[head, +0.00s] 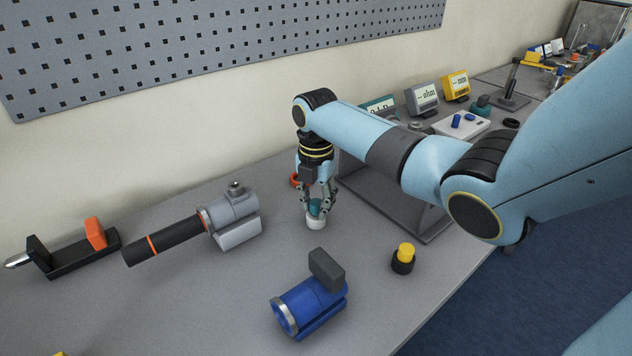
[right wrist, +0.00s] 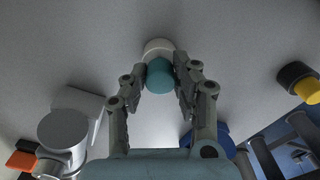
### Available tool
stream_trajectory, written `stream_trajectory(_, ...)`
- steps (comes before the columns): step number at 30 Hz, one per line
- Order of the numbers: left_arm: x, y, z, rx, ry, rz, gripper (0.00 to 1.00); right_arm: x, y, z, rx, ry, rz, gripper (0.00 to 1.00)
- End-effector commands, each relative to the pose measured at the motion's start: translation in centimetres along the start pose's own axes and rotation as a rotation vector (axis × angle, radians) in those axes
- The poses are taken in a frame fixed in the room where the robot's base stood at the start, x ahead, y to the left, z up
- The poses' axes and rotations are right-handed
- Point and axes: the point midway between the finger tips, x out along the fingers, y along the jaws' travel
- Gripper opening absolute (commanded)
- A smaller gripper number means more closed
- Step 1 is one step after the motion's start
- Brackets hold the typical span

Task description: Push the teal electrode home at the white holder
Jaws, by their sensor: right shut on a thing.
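The teal electrode (head: 316,207) is upright between the fingertips of my right gripper (head: 315,202), which is shut on it. The white holder (head: 315,223) stands on the table directly below the electrode. In the right wrist view, the teal electrode (right wrist: 160,76) sits between the two fingers (right wrist: 158,84), with the rim of the white holder (right wrist: 158,46) showing just beyond it. The electrode's lower end is hidden, so I cannot tell how deep it sits in the holder. My left gripper is not in view.
A black holder with a yellow cap (head: 404,254) stands at the right. A blue pipe piece (head: 308,305) lies in front, and a grey pipe fitting (head: 234,215) lies to the left. A dark grey frame (head: 400,208) stands behind my right arm. The table between them is clear.

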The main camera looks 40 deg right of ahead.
Motion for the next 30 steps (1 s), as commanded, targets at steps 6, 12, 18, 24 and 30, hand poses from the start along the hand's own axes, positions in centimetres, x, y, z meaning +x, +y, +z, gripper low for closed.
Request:
stream_trajectory(6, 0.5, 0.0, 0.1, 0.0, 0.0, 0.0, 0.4, 0.6, 0.0, 0.0, 0.0, 0.0, 0.001, 0.0)
stream_trajectory(12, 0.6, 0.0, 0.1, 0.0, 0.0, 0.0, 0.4, 0.9, 0.0, 0.0, 0.0, -0.001, 0.001, 0.33)
stream_trajectory(18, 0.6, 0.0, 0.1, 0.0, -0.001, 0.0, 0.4, 0.9, 0.0, 0.0, 0.0, 0.0, 0.001, 0.55)
stream_trajectory(24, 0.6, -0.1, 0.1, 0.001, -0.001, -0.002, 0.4, 0.9, 0.0, 0.0, 0.0, 0.0, 0.0, 0.55)
stream_trajectory(30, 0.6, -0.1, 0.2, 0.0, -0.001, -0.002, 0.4, -0.8, 0.1, 0.1, 0.0, -0.003, 0.002, 0.55)
